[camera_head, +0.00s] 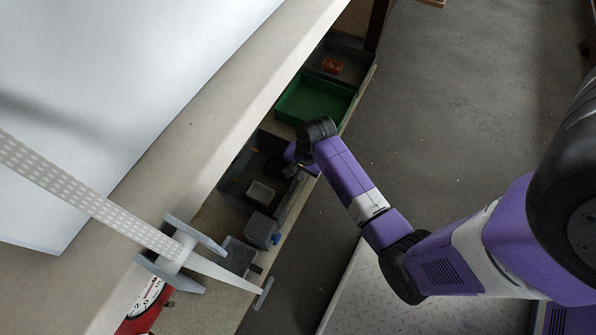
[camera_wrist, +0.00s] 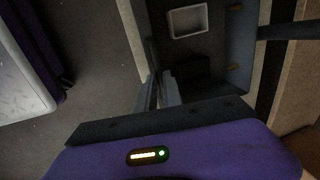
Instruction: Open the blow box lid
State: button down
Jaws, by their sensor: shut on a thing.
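A dark grey box (camera_head: 238,179) sits on the low shelf beneath the table, with a small pale tray (camera_head: 261,193) inside it. The box's inside (camera_wrist: 211,46) and the pale tray (camera_wrist: 188,21) also show in the wrist view. My gripper (camera_head: 292,170) is at the box's right side. In the wrist view, my gripper (camera_wrist: 161,88) points down along that side, its fingers close together and shut on a thin dark edge. I cannot tell whether this edge is the lid or the box wall. The fingers partly hide it.
A green bin (camera_head: 315,101) and a grey bin with an orange item (camera_head: 332,65) stand farther back on the shelf. A grey-blue box (camera_head: 262,229) is nearer. The table edge (camera_head: 235,120) overhangs the shelf. Open floor (camera_head: 450,100) lies to the right.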

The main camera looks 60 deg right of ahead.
jog(key=shift+r+p, duration=0.5)
jog(key=shift+p, duration=0.15)
jog(key=w+r+g+p, duration=0.3)
jog(key=w+r+p, duration=0.4)
jog(key=r+p, duration=0.3)
jog(key=shift+w+a+r+p, duration=0.15)
jog(key=shift+w+r+p, duration=0.1)
jog(key=shift+w+p, duration=0.15)
